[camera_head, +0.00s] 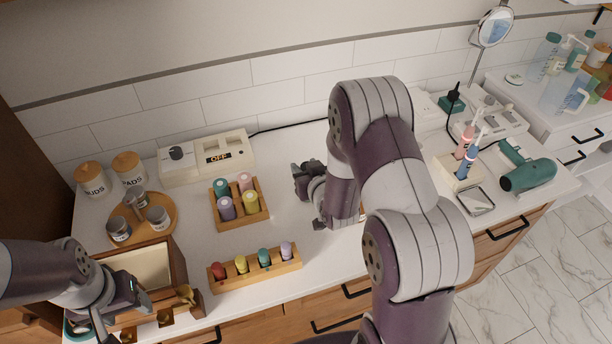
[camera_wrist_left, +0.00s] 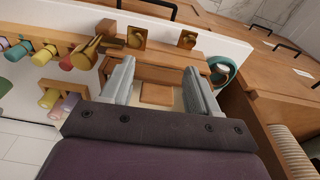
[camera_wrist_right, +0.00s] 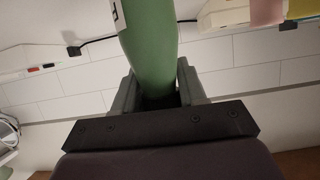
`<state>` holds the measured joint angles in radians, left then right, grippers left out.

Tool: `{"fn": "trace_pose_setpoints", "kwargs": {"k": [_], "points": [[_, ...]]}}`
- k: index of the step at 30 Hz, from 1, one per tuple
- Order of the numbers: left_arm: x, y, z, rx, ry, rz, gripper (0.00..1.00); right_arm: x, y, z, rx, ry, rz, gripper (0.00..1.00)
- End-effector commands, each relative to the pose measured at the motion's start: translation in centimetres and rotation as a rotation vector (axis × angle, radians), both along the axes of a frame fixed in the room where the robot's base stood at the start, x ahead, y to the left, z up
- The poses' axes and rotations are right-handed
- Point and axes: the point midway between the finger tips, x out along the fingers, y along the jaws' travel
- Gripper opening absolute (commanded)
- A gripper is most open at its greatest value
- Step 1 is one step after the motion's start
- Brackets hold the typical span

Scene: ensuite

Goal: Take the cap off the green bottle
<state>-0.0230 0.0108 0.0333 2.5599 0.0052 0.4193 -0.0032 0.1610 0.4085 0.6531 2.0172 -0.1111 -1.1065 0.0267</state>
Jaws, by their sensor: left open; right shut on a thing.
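The green bottle (camera_wrist_right: 152,40) shows in the right wrist view as a smooth green body with part of a white label. It runs from the top edge down between the fingers of my right gripper (camera_wrist_right: 158,88), which is shut on it. I cannot make out its cap. In the head view my right gripper (camera_head: 306,184) is over the middle of the counter, and I cannot pick out the bottle there; my right arm covers much of that area. My left gripper (camera_head: 118,302) is open and empty over the wooden box at the front left; its spread fingers (camera_wrist_left: 160,88) show in the left wrist view.
Wooden racks (camera_head: 268,272) with several coloured small bottles stand between my grippers. An open wooden box (camera_head: 178,262), a round tray of tins (camera_head: 168,212) and lidded jars (camera_head: 92,180) are at left. A toothbrush holder (camera_head: 448,170) and green hairdryer (camera_head: 530,176) are at right.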

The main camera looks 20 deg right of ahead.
Motion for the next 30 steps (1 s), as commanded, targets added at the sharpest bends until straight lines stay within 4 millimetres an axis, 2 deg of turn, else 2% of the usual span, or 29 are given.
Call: {"fn": "trace_pose_setpoints", "kwargs": {"k": [3, 14, 15, 17, 27, 30], "points": [[0.0, 0.0, 0.0, 0.000, 0.000, 0.000, 0.60, 0.1, 0.0, -1.5, -0.001, -0.003, 0.000, 0.00], [0.0, 0.0, -0.4, 0.000, 0.000, 0.000, 0.60, 0.1, 0.0, -2.1, -0.001, -0.004, 0.001, 0.00], [0.0, 0.0, -0.3, 0.000, 0.000, 0.000, 0.60, 0.0, 0.0, -2.0, -0.001, -0.003, 0.001, 0.51], [0.0, 0.0, -0.3, 0.000, 0.000, 0.000, 0.60, 0.0, 0.0, -2.0, 0.000, -0.003, 0.001, 0.67], [0.0, 0.0, 0.2, 0.000, 0.000, 0.000, 0.60, 0.0, 0.0, -1.4, 0.000, -0.002, 0.001, 0.67], [0.0, 0.0, -0.2, 0.000, 0.000, 0.000, 0.60, -1.4, 0.1, -1.1, 0.000, -0.003, 0.000, 0.67]]}}
